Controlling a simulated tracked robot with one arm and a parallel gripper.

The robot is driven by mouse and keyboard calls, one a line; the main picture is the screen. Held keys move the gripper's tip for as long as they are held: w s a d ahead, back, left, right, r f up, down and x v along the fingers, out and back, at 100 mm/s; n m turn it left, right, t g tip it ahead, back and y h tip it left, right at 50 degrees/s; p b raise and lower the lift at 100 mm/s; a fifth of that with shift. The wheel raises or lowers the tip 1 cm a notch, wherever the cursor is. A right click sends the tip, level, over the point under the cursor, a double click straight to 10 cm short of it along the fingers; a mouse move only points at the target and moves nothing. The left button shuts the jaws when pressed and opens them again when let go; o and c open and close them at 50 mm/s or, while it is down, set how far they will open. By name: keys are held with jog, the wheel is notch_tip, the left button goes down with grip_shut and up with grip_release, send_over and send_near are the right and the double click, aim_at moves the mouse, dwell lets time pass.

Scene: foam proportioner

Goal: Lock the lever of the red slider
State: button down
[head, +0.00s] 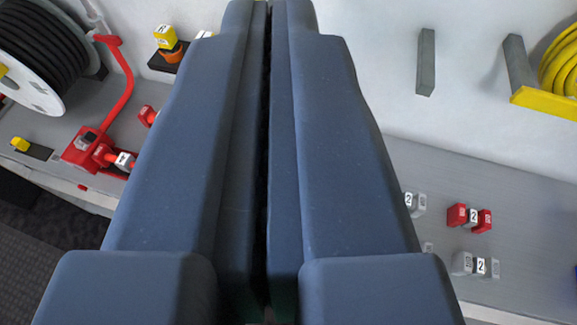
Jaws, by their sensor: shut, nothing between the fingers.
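My gripper (268,12) fills the middle of the head view, its two blue-grey fingers side by side and pointing to the top. It is shut with nothing held. A red curved lever (124,78) stands at the left, rising from a red block (86,146) on the grey shelf. A red fitting (112,155) with a white-labelled part lies beside that block. I cannot tell for sure whether this is the red slider, or whether its lever is locked. My gripper is to the right of it and apart from it. The fingers hide the middle of the shelf.
A black hose reel (40,98) is at the upper left. A yellow and orange knob (166,40) is near the wall. Red and grey numbered blocks (472,217) sit on the right shelf. A grey bar (426,62) and a yellow hose coil (562,62) are on the wall.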

jog(key=shift+s, duration=0.15)
jog(key=w+d+f+m+g+y+p, duration=0.2)
jog(key=w+d+f+m+g, duration=0.25)
jog(key=f, duration=0.55)
jog(key=w+d+f+m+g+y+p, duration=0.1)
jog(key=w+f+m+g+y+p, duration=0.15)
jog(key=w+f+m, duration=0.6)
jog(key=s+d+f+m+g+y+p, duration=0.1)
jog(key=d+f+m+g+y, duration=0.1)
jog(key=f, duration=0.7)
jog(key=s+d+f+m+g+y+p, duration=0.1)
jog(key=d+f+m+g+y, duration=0.1)
jog(key=d+f+m+y, duration=0.3)
notch_tip(320, 180, down, 4)
jog(key=shift+s+r+m+g, duration=0.15)
jog(key=shift+m+g, duration=0.15)
jog(key=shift+m, duration=0.5)
